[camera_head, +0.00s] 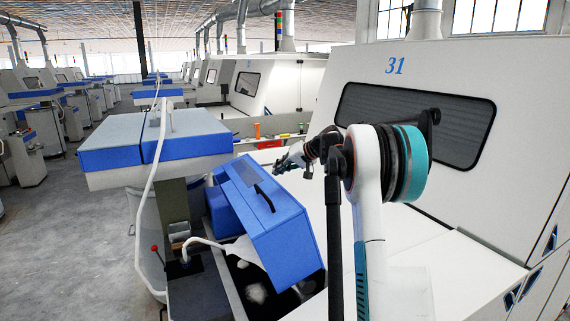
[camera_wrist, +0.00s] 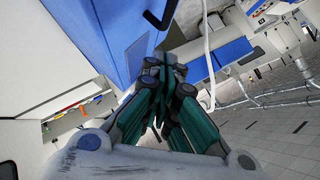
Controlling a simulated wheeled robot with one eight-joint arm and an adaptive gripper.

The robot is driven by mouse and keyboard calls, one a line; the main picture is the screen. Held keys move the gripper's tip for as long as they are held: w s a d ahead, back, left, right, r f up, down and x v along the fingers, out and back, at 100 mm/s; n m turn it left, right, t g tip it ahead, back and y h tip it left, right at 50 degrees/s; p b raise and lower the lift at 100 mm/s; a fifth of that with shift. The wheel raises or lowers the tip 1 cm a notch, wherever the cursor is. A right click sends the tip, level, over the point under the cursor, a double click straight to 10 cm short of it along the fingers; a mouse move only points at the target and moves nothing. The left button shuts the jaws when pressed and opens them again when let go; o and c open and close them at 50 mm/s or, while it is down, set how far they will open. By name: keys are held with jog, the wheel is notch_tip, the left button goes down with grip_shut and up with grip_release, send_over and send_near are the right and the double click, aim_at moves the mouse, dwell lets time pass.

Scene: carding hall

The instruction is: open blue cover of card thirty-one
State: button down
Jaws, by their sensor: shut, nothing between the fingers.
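The blue cover (camera_head: 278,230) of card 31 stands tilted up, with a black bar handle (camera_head: 264,197) on its face. Below its lower edge, a dark cavity with white fibre shows. My gripper (camera_head: 281,166) is just behind the cover's top edge, on the side of the white machine body. In the wrist view, the fingers (camera_wrist: 163,68) are together and empty. The blue cover (camera_wrist: 112,28) fills the upper middle there, and the handle (camera_wrist: 163,14) lies beyond the fingertips. I cannot tell whether the gripper touches the cover.
The white body of card 31 (camera_head: 460,85) rises on the right, with a dark window. A blue-and-grey-topped unit (camera_head: 105,160) stands left of the cover. A pale hose (camera_head: 149,195) hangs there. Coloured items (camera_head: 272,143) lie on a ledge behind my gripper. Open floor lies at left.

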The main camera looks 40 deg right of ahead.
aim_at(246, 197)
jog(key=w+a+f, duration=0.1)
jog(key=f, duration=0.1)
jog(key=w+a+f+p, duration=0.1)
jog(key=w+f, duration=0.1)
jog(key=shift+w+a, duration=0.15)
jog(key=shift+w, duration=0.1)
jog(key=shift+a+f, duration=0.4)
jog(key=shift+a, duration=0.1)
jog(key=shift+w+f, duration=0.1)
jog(key=shift+f, duration=0.15)
jog(key=shift+a, duration=0.1)
jog(key=w+a+f+b, duration=0.2)
jog(key=a+f+b, duration=0.2)
jog(key=a, duration=0.4)
jog(key=shift+f+n+h, duration=0.3)
jog(key=shift+f+h, duration=0.1)
jog(key=shift+f, duration=0.35)
